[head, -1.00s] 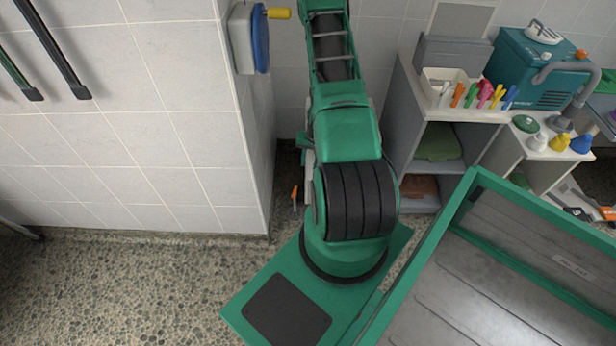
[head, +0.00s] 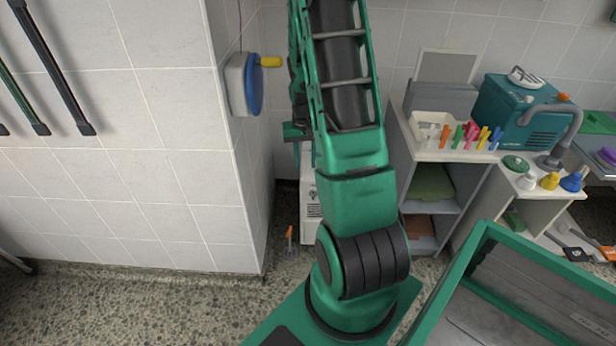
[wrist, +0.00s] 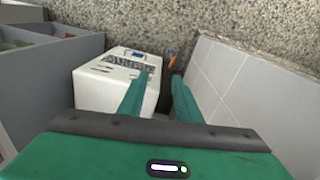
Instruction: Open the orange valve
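The orange valve (head: 289,240) is a small upright orange piece low near the floor, in the gap between the tiled wall corner and a white machine. In the wrist view the orange valve (wrist: 172,61) is small, beyond my fingertips and slightly right of centre. My gripper (wrist: 161,76) is open, its two green fingers apart with nothing seen between them. The fingers point toward the valve's side of the gap and are apart from it. In the head view my arm hides the gripper.
The white machine (wrist: 112,84) with a button panel stands left of my fingers in the wrist view. The tiled wall (wrist: 230,85) is close on the right. A grey shelf unit (head: 437,157) stands right of my arm. A blue reel (head: 254,84) hangs on the wall corner.

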